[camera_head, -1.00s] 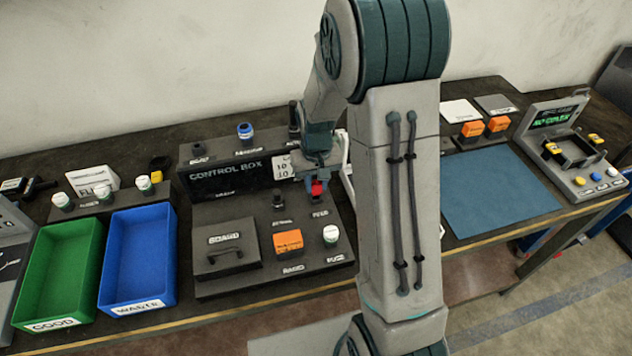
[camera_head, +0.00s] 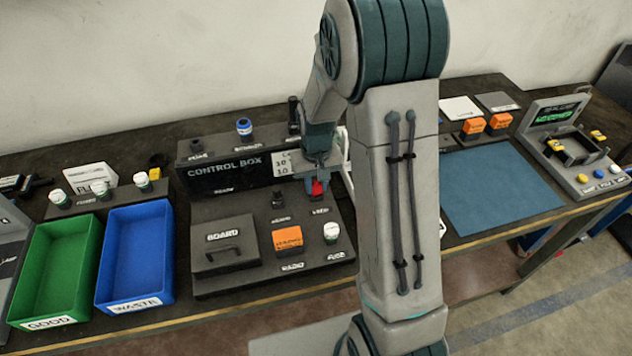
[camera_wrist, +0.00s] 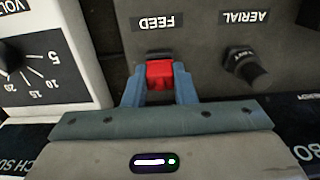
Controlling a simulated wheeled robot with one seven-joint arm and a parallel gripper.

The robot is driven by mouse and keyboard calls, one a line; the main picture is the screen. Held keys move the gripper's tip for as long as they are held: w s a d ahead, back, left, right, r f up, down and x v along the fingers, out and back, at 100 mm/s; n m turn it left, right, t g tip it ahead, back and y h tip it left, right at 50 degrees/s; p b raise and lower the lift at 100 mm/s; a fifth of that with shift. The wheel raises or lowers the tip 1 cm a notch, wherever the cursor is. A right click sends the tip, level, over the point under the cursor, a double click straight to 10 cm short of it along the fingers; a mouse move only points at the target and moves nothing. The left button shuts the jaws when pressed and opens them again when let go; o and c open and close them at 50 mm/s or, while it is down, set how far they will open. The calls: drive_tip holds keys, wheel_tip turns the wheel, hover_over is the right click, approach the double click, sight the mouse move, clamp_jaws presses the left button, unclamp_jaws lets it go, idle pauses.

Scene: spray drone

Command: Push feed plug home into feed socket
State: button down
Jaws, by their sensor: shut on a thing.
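The red feed plug (camera_head: 318,188) is between the fingers of my gripper (camera_head: 317,187) on the right part of the control box (camera_head: 225,175). In the wrist view the plug (camera_wrist: 160,75) sits between my two blue fingers (camera_wrist: 160,90), which are shut on it. The feed socket (camera_wrist: 159,54) shows only as a dark edge just beyond the plug, below the FEED label (camera_wrist: 158,22). The plug and fingers hide the rest of the socket, so I cannot tell how deep the plug sits.
The aerial connector (camera_wrist: 245,65) stands close beside the plug. On the box are the orange radio (camera_head: 287,238), a white-capped fuse (camera_head: 331,231) and the board cover (camera_head: 226,243). Green (camera_head: 20,290) and blue (camera_head: 104,275) bins stand left.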

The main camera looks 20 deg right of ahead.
sight(316, 183)
drive_tip(key=shift+f+b, duration=0.3)
drive_tip(key=shift+f, duration=0.2)
drive_tip(key=c, duration=1.1)
unclamp_jaws()
drive_tip(key=shift+r, duration=0.1)
wheel_tip(316, 183, up, 14)
drive_tip(key=b, duration=0.1)
